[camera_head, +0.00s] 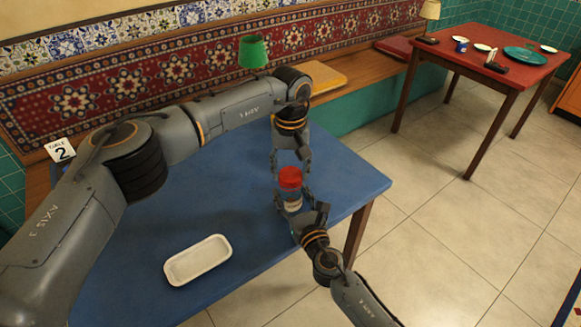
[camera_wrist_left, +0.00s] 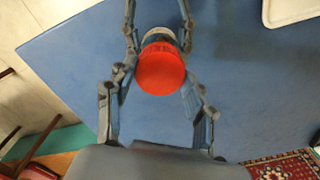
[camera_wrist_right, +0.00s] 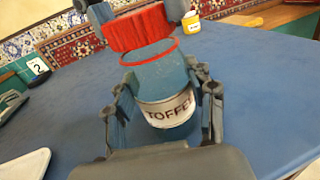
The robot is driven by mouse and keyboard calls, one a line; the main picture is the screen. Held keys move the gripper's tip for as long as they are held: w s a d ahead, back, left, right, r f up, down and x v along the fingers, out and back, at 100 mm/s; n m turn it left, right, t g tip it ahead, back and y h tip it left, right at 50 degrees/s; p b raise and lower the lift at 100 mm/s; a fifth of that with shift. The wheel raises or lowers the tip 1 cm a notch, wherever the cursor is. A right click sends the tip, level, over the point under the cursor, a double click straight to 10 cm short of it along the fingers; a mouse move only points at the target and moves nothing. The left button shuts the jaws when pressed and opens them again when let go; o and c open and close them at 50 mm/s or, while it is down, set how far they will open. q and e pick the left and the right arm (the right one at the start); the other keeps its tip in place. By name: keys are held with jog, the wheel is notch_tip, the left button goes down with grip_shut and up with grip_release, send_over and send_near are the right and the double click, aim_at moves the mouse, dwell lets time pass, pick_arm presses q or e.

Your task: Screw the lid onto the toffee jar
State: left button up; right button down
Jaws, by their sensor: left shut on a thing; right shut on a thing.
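The toffee jar (camera_wrist_right: 168,108), clear with a white "TOFFEE" label, stands upright at the right part of the blue table in the head view (camera_head: 292,204). My right gripper (camera_head: 287,210) is shut around its body from the near side. The red lid (camera_head: 290,177) is at the top of the jar, and shows from above in the left wrist view (camera_wrist_left: 162,70). My left gripper (camera_head: 290,168) reaches down from above and is shut on the lid.
A white tray (camera_head: 198,260) lies on the blue table (camera_head: 240,215), left of the jar. A small yellow container (camera_wrist_right: 191,22) stands behind the jar in the right wrist view. A table number sign (camera_head: 60,150) is at the far left. The table's right edge is close to the jar.

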pick_arm(q)
jog(key=shift+f, duration=0.2)
jog(key=m, duration=0.6)
jog(key=shift+m, duration=0.4)
jog(key=o, duration=0.8)
jog(key=shift+o, duration=0.2)
jog(key=shift+r, duration=2.25)
